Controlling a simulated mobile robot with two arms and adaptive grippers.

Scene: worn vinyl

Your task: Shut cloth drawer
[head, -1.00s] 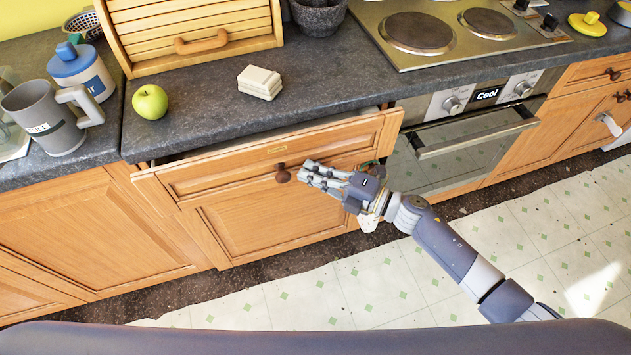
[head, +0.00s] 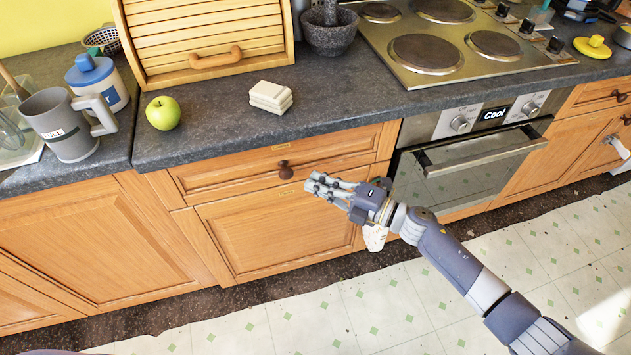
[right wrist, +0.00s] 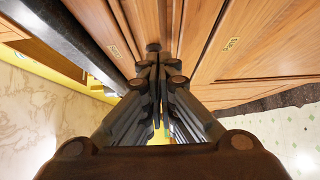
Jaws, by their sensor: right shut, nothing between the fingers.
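The cloth drawer is the wooden drawer (head: 235,176) under the grey worktop, with a dark round knob (head: 285,170) and a small brass label. Its front looks flush with the cabinet, with no open gap showing along its top edge. My right gripper (head: 313,184) is shut and empty, just right of and below the knob, close to the drawer's lower edge. In the right wrist view the shut fingers (right wrist: 153,62) point at the wooden fronts; whether they touch cannot be told. My left gripper is not in view.
On the worktop stand a green apple (head: 163,113), pale stacked blocks (head: 270,97), a grey mug (head: 68,128) and a wooden bread bin (head: 205,40). The oven (head: 470,165) with its protruding handle is to the right.

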